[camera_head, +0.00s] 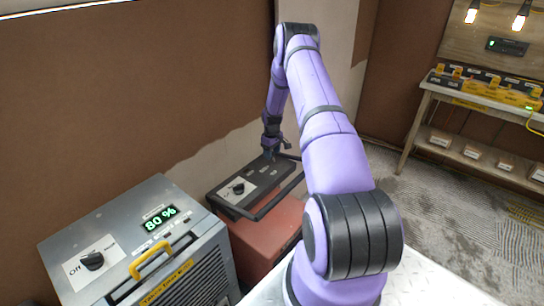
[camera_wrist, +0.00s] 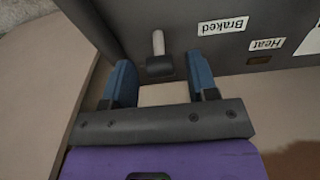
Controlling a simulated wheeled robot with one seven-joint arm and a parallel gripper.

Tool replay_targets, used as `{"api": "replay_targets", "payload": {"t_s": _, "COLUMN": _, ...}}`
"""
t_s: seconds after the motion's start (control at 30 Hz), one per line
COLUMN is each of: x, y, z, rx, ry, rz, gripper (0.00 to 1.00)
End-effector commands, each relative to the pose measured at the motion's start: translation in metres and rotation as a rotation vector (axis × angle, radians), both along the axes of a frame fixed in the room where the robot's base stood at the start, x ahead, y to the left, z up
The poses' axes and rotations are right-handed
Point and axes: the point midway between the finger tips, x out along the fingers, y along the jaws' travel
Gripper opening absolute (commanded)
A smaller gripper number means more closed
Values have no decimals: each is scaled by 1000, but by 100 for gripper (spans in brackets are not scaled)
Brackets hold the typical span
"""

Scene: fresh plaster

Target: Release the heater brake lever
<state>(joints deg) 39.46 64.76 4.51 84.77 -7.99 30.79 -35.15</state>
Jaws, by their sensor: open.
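The heater's dark top panel (camera_head: 222,198) sits above a red body (camera_head: 275,232), with a dark handle frame along its right side. In the wrist view a small lever (camera_wrist: 158,43) with a pale grip and black base stands on the dark panel (camera_wrist: 270,15). My gripper (camera_wrist: 161,66) is open. Its blue fingers lie either side of the lever in the picture; I see no contact and cannot tell the depth. In the head view my gripper (camera_head: 270,154) is at the panel's far end, and the lever cannot be made out.
A grey machine (camera_head: 122,215) with an "80 %" display, a knob and a yellow handle stands at the left front. A brown wall is close behind the heater. A wooden bench (camera_head: 420,112) with yellow-black items stands at the right. The floor between is clear.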

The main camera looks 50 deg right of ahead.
Motion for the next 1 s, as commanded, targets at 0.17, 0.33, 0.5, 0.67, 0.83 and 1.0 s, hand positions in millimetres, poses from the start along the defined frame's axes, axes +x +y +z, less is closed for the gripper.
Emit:
{"api": "replay_targets", "payload": {"t_s": 0.17, "x": 0, "y": 0, "z": -17, "rx": 0, "ry": 1, "rz": 0, "gripper": 53}}
{"api": "replay_targets", "payload": {"t_s": 0.33, "x": 0, "y": 0, "z": -21, "rx": 0, "ry": 0, "rz": 0, "gripper": 53}}
{"api": "replay_targets", "payload": {"t_s": 0.5, "x": 0, "y": 0, "z": -21, "rx": 0, "ry": 0, "rz": 0, "gripper": 53}}
{"api": "replay_targets", "payload": {"t_s": 0.67, "x": 0, "y": 0, "z": -21, "rx": 0, "ry": 0, "rz": 0, "gripper": 23}}
{"api": "replay_targets", "payload": {"t_s": 0.83, "x": 0, "y": 0, "z": -21, "rx": 0, "ry": 0, "rz": 0, "gripper": 4}}
{"api": "replay_targets", "payload": {"t_s": 1.0, "x": -1, "y": 0, "z": -20, "rx": 2, "ry": -14, "rz": -2, "gripper": 4}}
